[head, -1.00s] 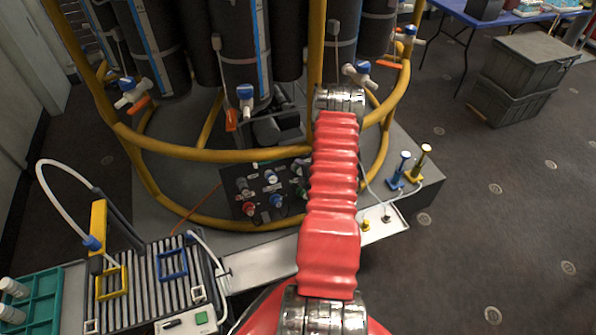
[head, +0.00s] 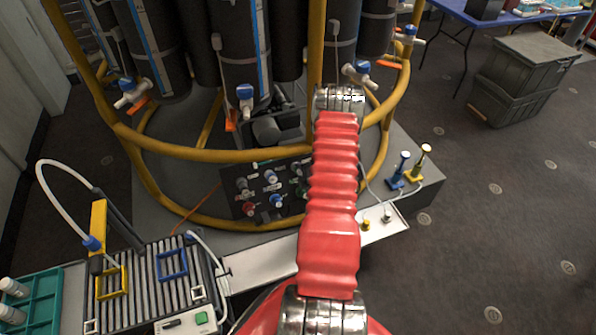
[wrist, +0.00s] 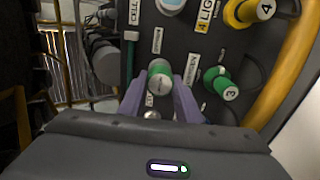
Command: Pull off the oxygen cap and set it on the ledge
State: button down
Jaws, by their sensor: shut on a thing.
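In the wrist view my gripper (wrist: 160,88) is shut on a cap (wrist: 160,72) with a green body and a pale round face. Its two purple fingers hold the cap from left and right. The cap is in front of the dark valve panel (wrist: 200,60); I cannot tell whether it is still seated. A label beside it is too blurred to read. In the head view the panel (head: 233,205) stands low in the yellow cage, and my red arm hides the gripper. The pale ledge (head: 262,268) runs in front of the panel, partly behind my arm.
A green cap marked 3 (wrist: 222,86) and a yellow cap marked 4 (wrist: 246,12) are close by on the right. Small yellow (head: 366,225) and grey (head: 387,217) fittings stand on the ledge's right end.

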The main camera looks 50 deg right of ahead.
jog(key=shift+s+a+r, duration=0.1)
jog(key=shift+s, duration=0.05)
jog(key=shift+v, duration=0.95)
jog(key=shift+s+a+r, duration=0.15)
jog(key=shift+s+r, duration=0.05)
jog(key=shift+s, duration=0.05)
jog(key=shift+s+a+r, duration=0.3)
jog(key=shift+s+r, duration=0.05)
jog(key=shift+s, duration=0.15)
jog(key=shift+s+a+r, duration=0.15)
jog(key=shift+s+r, duration=0.05)
jog(key=shift+s, duration=0.05)
jog(key=shift+s+a+r, duration=0.15)
jog(key=shift+s, duration=0.1)
jog(key=shift+s+r, duration=0.1)
